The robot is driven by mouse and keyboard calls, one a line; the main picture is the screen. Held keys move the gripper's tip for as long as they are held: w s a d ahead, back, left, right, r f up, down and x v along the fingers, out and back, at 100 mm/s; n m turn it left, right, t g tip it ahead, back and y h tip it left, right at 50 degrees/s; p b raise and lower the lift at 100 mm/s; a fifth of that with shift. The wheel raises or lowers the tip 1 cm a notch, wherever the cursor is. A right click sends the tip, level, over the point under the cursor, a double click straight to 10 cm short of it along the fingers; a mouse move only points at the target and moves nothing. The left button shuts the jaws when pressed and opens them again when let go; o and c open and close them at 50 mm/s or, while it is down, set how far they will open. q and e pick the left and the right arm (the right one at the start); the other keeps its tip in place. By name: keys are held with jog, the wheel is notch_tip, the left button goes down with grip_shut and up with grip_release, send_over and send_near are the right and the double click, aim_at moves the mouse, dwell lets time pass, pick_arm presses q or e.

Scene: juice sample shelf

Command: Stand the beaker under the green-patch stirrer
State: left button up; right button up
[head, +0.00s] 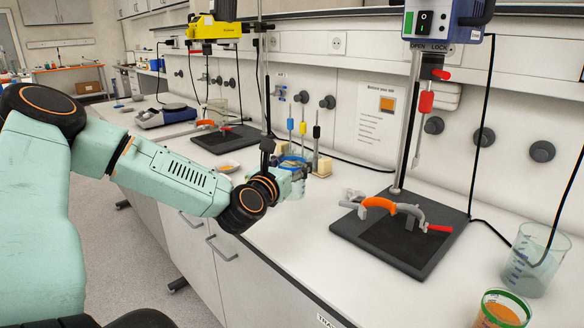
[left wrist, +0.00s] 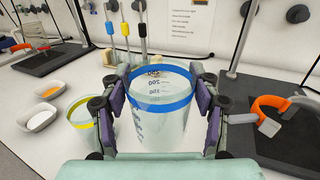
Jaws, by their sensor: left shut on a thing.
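My left gripper (head: 290,166) is shut on a clear beaker with a blue rim band (left wrist: 160,125). In the left wrist view its two finger pads (left wrist: 160,110) press the beaker from both sides, and it looks roughly upright. In the head view the beaker (head: 298,184) is partly hidden by my wrist, over the bench's middle. The green-patch stirrer (head: 411,24) hangs on a rod at the right, with a red-sleeved shaft (head: 426,103) above its dark base plate (head: 355,235). My gripper is left of that plate. My right gripper is out of view.
An orange-and-grey clamp (head: 380,205) sticks out over the base plate. A clear beaker (head: 535,250) and a green-rimmed one (head: 505,308) stand at the right. A yellow stirrer (head: 215,28) is farther left. A yellow-rimmed beaker (left wrist: 82,122) and dishes (left wrist: 40,117) are near my gripper.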

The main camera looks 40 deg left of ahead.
pick_arm(q)
jog(key=shift+r, duration=0.4)
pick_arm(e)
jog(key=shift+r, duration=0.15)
pick_arm(q)
jog(key=shift+r, duration=0.15)
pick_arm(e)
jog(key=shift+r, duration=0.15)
